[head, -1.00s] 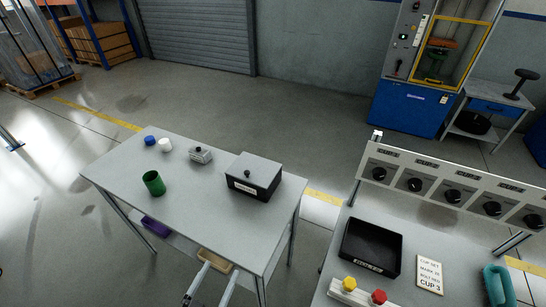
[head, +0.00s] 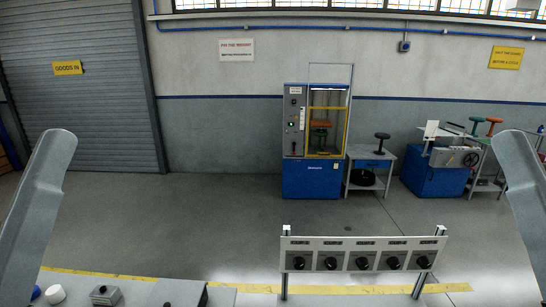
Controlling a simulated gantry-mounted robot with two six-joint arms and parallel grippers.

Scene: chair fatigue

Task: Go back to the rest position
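A grey link of my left arm rises at the left edge, and a matching link of my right arm rises at the right edge. Neither gripper shows in the head view, so I cannot see whether they are open or shut or what they hold. Both visible arm links stand upright, apart from the tables and the dial panel (head: 362,243).
A grey table (head: 138,285) shows only its far edge, with a blue cap (head: 36,293), a white cap (head: 55,293), a grey block (head: 105,295) and a black-topped box (head: 172,293). Beyond is clear floor, then a blue test machine (head: 311,178) and a side table (head: 370,155).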

